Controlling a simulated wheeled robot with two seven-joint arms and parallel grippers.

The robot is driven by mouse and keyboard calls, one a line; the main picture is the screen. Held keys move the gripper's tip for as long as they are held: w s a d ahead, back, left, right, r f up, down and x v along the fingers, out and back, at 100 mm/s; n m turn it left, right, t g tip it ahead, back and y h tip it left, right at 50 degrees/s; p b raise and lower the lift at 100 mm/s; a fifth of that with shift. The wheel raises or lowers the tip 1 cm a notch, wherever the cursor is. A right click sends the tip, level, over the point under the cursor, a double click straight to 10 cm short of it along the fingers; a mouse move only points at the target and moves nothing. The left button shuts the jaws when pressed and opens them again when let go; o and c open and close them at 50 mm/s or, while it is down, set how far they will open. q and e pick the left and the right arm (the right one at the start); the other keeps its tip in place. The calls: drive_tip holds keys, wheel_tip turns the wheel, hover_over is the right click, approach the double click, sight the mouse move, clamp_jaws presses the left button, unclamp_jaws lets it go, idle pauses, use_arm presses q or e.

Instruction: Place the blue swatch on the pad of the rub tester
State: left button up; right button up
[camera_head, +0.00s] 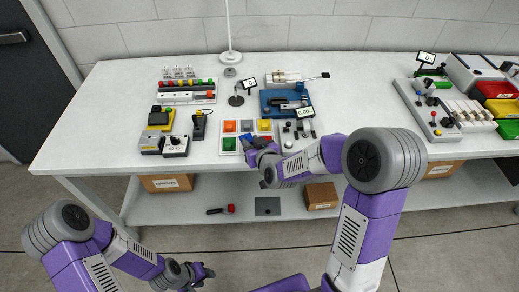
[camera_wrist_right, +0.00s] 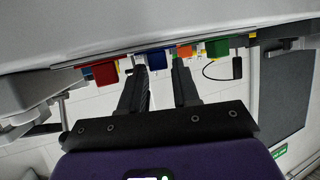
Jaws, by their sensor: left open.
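The swatch tray (camera_head: 236,133) lies near the table's front edge, with coloured squares in it. The blue swatch (camera_wrist_right: 156,60) shows in the right wrist view between the fingertips of my right gripper (camera_wrist_right: 160,72). The fingers stand apart; I cannot tell whether they touch it. In the head view my right gripper (camera_head: 250,146) is at the tray's front and hides part of it. A blue-based machine with a small display (camera_head: 270,104), apparently the rub tester, stands just behind the tray; its pad is not clear. My left gripper (camera_head: 203,274) is open and empty, low in front of the table.
Red (camera_wrist_right: 104,73), orange (camera_wrist_right: 185,51) and green (camera_wrist_right: 217,47) pieces flank the blue one. A switch box (camera_head: 298,132) stands right of the tray, control boxes (camera_head: 163,145) to its left. A lamp pole (camera_head: 230,55) rises behind.

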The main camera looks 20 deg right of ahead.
drive_tip(key=a+b+v, duration=0.1)
drive_tip(key=b+v, duration=0.3)
drive_tip(key=v, duration=0.6)
drive_tip(key=shift+s+d+r, duration=0.2)
drive_tip(key=shift+s+d, duration=0.2)
drive_tip(key=shift+d, duration=0.15)
